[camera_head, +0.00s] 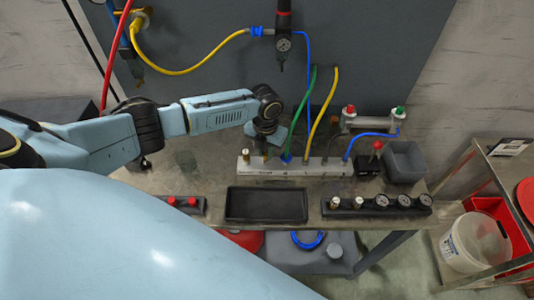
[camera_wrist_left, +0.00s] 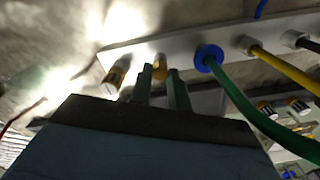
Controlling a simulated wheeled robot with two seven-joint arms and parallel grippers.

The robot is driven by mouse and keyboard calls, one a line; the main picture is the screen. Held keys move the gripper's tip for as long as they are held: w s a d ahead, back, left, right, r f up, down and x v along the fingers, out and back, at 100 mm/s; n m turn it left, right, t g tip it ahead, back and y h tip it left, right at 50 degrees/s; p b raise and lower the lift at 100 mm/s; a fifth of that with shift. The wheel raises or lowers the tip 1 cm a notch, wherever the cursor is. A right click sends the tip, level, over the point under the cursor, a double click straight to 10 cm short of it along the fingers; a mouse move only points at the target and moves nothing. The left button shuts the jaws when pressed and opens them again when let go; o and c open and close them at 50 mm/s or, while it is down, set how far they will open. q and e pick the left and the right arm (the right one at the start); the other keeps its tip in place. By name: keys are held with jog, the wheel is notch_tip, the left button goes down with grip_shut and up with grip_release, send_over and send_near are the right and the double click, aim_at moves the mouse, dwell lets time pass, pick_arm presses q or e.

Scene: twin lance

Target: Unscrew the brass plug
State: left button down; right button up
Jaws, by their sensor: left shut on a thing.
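The white manifold bar (camera_head: 300,170) lies across the bench in the head view, and its grey-white face (camera_wrist_left: 228,32) runs across the top of the left wrist view. A brass plug (camera_wrist_left: 160,62) sits at the bar, between the two dark green fingers of my left gripper (camera_wrist_left: 161,76). The left gripper (camera_head: 267,142) reaches down over the bar's left part in the head view, shut on this plug; its fingertips are hard to make out there. Another brass fitting (camera_wrist_left: 117,74) stands to the left of the held plug. My right gripper is not in view.
A green hose (camera_wrist_left: 240,100) with a blue collar (camera_wrist_left: 209,57) rises just right of the gripper. Yellow (camera_head: 322,110) and blue hoses stand further right. A black tray (camera_head: 266,204), a gauge row (camera_head: 378,205) and a grey bin (camera_head: 405,160) are nearby.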

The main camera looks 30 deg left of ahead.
pick_arm(q)
jog(key=n+p, duration=0.1)
jog(key=n, duration=0.1)
jog(key=n+p, duration=0.1)
jog(key=n, duration=0.3)
jog(key=shift+w+a+r+p, duration=0.1)
jog(key=shift+a+r+p, duration=0.15)
jog(key=shift+a+p, duration=0.15)
jog(key=n, duration=0.3)
jog(key=shift+f, duration=0.15)
jog(key=n, duration=0.8)
jog(key=shift+w+n, duration=0.1)
jog(key=shift+n, duration=0.2)
jog(key=n, duration=0.3)
jog(key=shift+r, duration=0.6)
jog(key=shift+d, duration=0.25)
jog(key=shift+r, duration=1.45)
